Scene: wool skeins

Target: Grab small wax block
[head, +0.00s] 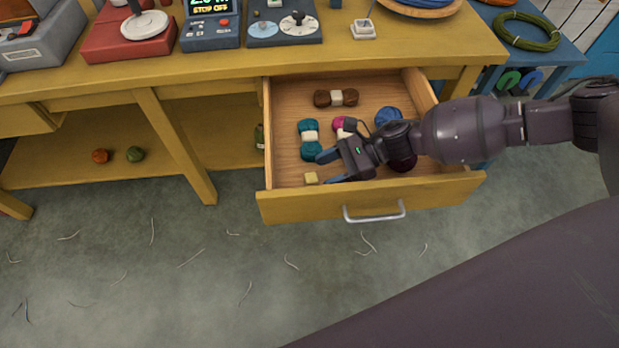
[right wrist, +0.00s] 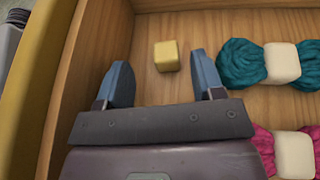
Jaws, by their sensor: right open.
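The small wax block (head: 311,178) is a pale yellow cube on the floor of the open drawer (head: 360,203), near its front left corner. It also shows in the right wrist view (right wrist: 167,56), just beyond and between my fingertips. My right gripper (head: 324,168) reaches into the drawer from the right, open and empty, with its blue-grey fingers (right wrist: 160,80) apart and pointing toward the block. The block appears apart from both fingers. My left gripper is not in view.
A teal skein (head: 309,139) lies close beside the gripper. A brown skein (head: 336,98), a magenta skein (head: 341,124) and a blue skein (head: 388,115) lie in the drawer. The drawer front, with its metal handle (head: 375,213), rises close to the block. Devices crowd the bench top.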

